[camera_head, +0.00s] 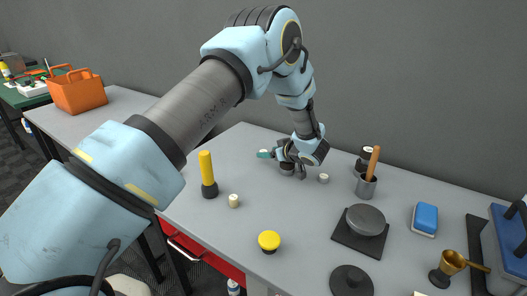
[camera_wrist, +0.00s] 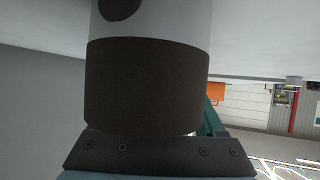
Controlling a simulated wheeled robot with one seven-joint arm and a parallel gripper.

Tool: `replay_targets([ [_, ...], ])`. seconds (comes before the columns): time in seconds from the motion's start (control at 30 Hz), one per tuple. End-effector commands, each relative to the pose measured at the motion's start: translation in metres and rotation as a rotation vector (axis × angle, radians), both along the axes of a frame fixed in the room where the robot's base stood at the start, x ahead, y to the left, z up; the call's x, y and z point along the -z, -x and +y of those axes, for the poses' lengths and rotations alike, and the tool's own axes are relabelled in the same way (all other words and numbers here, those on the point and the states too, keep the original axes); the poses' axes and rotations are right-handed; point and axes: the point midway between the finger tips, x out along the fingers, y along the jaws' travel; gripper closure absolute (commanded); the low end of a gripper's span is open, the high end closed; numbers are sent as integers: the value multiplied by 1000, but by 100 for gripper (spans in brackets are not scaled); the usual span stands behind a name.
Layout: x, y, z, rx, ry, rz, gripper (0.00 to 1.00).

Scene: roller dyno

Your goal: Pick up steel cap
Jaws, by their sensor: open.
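I cannot tell for sure which thing is the steel cap. A small grey metallic piece (camera_head: 286,169) shows low under my gripper (camera_head: 291,162) in the head view, partly hidden by it. My gripper is open, low over the back middle of the table; its fingertips are hard to make out. A round grey metal piece (camera_head: 366,220) sits on a black square plate to the right, well apart from my gripper. In the wrist view, a large dark cylinder (camera_wrist: 143,90) with a light grey part above fills the middle; I cannot tell what it is.
A teal piece (camera_head: 264,153) lies left of my gripper and a small cream cylinder (camera_head: 324,178) right of it. A dark cup (camera_head: 366,187) with a wooden handle, yellow-handled tool (camera_head: 207,174), yellow knob (camera_head: 269,241) and blue sponge (camera_head: 425,219) stand around. The front middle is mostly clear.

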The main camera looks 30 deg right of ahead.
Motion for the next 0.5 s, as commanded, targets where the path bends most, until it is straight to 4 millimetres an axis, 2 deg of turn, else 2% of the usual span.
replay_targets([
  [0.07, -1, -11, 1, 0, -1, 0, 28],
  [0.2, 9, -25, 3, 0, 0, 0, 28],
  [0.5, 13, -28, 3, 1, 0, 0, 29],
])
